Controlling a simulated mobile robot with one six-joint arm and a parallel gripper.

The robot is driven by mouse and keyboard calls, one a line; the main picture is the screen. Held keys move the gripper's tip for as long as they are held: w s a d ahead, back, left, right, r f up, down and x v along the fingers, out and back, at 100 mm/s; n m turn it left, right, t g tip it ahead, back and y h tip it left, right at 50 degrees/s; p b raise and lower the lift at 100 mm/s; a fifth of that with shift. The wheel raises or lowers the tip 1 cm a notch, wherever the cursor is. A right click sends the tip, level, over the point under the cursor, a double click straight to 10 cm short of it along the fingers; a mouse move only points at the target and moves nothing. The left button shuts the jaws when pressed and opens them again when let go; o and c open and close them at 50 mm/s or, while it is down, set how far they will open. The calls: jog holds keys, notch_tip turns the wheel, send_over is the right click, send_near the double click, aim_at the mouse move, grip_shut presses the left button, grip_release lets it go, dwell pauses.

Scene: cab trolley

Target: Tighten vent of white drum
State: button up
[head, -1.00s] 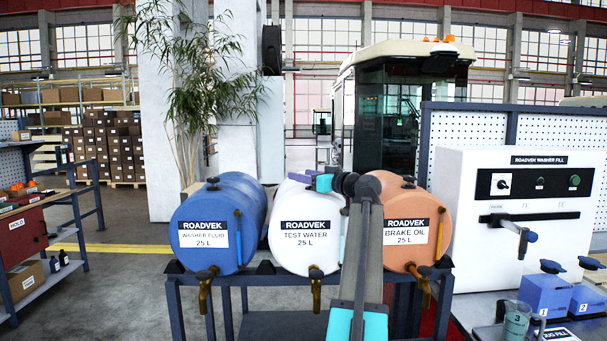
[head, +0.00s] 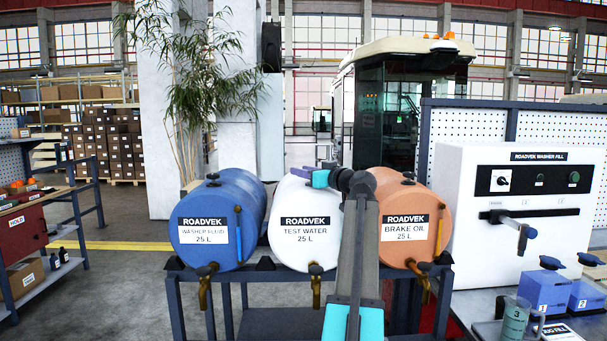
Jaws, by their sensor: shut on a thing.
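The white drum (head: 290,250), labelled TEST WATER 25 L, lies on its side between the blue drum and the orange drum. My gripper (head: 309,177) is at the top of the white drum, where its vent sits. The fingers, one purple and one teal, are shut on the vent. They hide the vent itself, so its seating and angle cannot be seen. My arm reaches in from the lower right and covers part of the drum's right side.
The blue drum (head: 230,215) and orange drum (head: 418,205) stand close on either side, with dark vents (head: 213,178) on top. All rest on a dark metal stand (head: 180,300) with taps in front. A white washer-fill cabinet (head: 470,230) and bench are at right.

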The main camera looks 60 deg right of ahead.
jog(key=shift+s+d+f+m+g+h, duration=0.1)
jog(key=shift+d+m+g+h, duration=0.1)
jog(key=shift+m+g+h, duration=0.65)
jog(key=shift+s+d+m+g+h, duration=0.1)
jog(key=shift+d+m+g+h, duration=0.1)
jog(key=shift+m+h, duration=0.45)
jog(key=shift+s+d+m+g+h, duration=0.1)
jog(key=shift+m+g+h, duration=0.1)
jog(key=shift+h, duration=0.7)
jog(key=shift+d, duration=0.1)
jog(key=o, duration=1.1)
jog(key=shift+c, duration=0.2)
jog(key=b+v, duration=0.2)
jog(key=v, duration=1.2)
jog(key=shift+w+b, duration=0.15)
jog(key=shift+b, duration=0.25)
